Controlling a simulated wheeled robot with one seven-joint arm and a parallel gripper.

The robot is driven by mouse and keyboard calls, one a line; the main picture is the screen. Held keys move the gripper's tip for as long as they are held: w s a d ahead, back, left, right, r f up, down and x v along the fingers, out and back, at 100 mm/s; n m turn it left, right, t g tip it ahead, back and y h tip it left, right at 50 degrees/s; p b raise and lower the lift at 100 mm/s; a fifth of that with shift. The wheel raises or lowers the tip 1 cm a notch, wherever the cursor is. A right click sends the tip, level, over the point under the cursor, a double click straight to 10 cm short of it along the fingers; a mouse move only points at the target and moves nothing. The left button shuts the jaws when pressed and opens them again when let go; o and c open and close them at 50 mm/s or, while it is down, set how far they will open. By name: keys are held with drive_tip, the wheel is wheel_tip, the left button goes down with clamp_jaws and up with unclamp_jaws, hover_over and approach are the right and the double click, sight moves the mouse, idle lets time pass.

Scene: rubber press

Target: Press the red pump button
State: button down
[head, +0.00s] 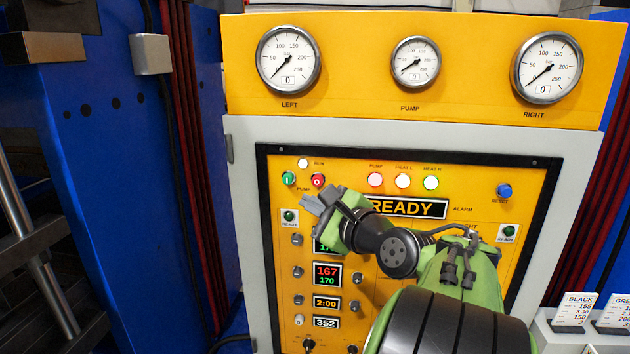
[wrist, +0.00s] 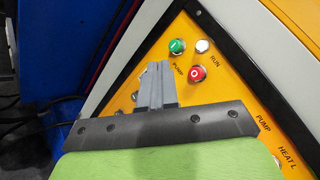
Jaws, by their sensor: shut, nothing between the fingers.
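The red pump button (head: 318,180) is a round red button marked with a white "O" at the upper left of the yellow control panel. It also shows in the wrist view (wrist: 197,73), right of my fingertips. My gripper (head: 314,200) is just below the red button in the head view. In the wrist view my gripper (wrist: 158,66) is shut and empty, its grey fingers pointing up the panel. I cannot tell how far the fingertips stand from the panel. The red button's face is unobstructed in both views.
The green button (head: 288,179) sits left of the red one, with the white run lamp (head: 303,162) above. Pilot lamps (head: 403,181), a blue reset button (head: 504,191) and a READY display (head: 405,208) lie to the right. A blue press frame (head: 150,200) stands at left.

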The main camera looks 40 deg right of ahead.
sight(318, 181)
drive_tip(key=shift+w+d+p, duration=0.65)
drive_tip(key=shift+w+d, duration=0.3)
drive_tip(key=shift+d, duration=0.35)
drive_tip(key=shift+w+d+p, duration=0.6)
drive_tip(key=shift+w+d, duration=0.35)
drive_tip(key=shift+d, duration=0.3)
drive_tip(key=shift+w+r, duration=0.1)
drive_tip(key=shift+w+d+p, duration=0.15)
drive_tip(key=shift+d+p, duration=0.2)
drive_tip(key=shift+p, duration=0.1)
